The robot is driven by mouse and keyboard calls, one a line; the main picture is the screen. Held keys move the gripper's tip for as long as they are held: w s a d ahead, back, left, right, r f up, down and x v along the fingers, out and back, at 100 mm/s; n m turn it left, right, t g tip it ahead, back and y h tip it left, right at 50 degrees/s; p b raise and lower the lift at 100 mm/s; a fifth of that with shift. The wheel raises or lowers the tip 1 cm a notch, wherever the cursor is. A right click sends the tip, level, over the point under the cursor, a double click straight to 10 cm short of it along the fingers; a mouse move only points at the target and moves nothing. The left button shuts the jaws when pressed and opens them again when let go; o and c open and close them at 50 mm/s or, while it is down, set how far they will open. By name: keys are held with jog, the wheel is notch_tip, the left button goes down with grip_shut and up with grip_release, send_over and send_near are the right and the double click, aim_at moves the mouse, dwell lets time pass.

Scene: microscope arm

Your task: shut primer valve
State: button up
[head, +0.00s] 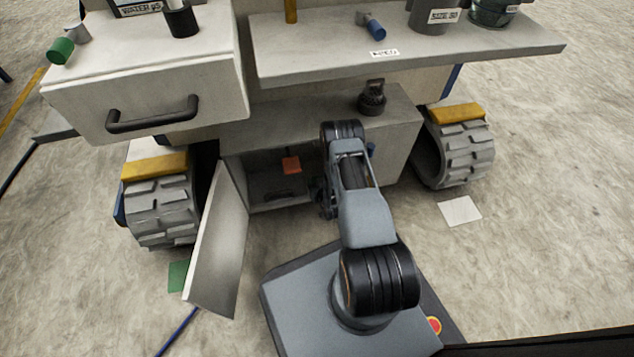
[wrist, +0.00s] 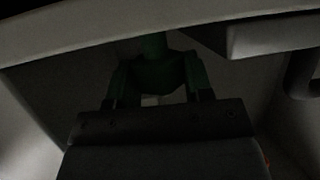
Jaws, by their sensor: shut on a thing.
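My gripper (wrist: 156,72) is in a dark space under a pale overhanging panel in the wrist view. Its fingers are shut on a dark green part (wrist: 153,44) with a stem running up toward the panel. The light is too low to show clearly where the fingers end and the part begins, or whether this part is the primer valve. In the head view my arm reaches to the open low cabinet (head: 262,186), and my gripper is mostly hidden there. An orange block (head: 291,165) shows inside the cabinet, left of my arm.
The cabinet door (head: 217,245) stands open at the left. A shelf (head: 420,55) juts out above, and a drawer with a dark handle (head: 152,113) overhangs at the upper left. Treaded wheels (head: 160,208) stand at both sides. A dark knob (head: 372,97) sits on the cabinet top.

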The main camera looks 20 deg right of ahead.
jog(key=m+g+h, duration=0.1)
jog(key=m+h, duration=0.3)
jog(key=h, duration=0.1)
jog(key=shift+a, duration=0.2)
jog(key=m+g+h, duration=0.3)
jog(key=m, duration=0.1)
jog(key=shift+w+m+h, duration=0.1)
jog(key=shift+m+h, duration=0.2)
jog(key=shift+h, duration=0.1)
jog(key=shift+m+g+h, duration=0.3)
jog(key=o, duration=0.6)
jog(key=shift+o, duration=0.2)
jog(key=p+v, duration=0.5)
jog(key=v, duration=0.8)
jog(key=shift+s+a+r, duration=0.25)
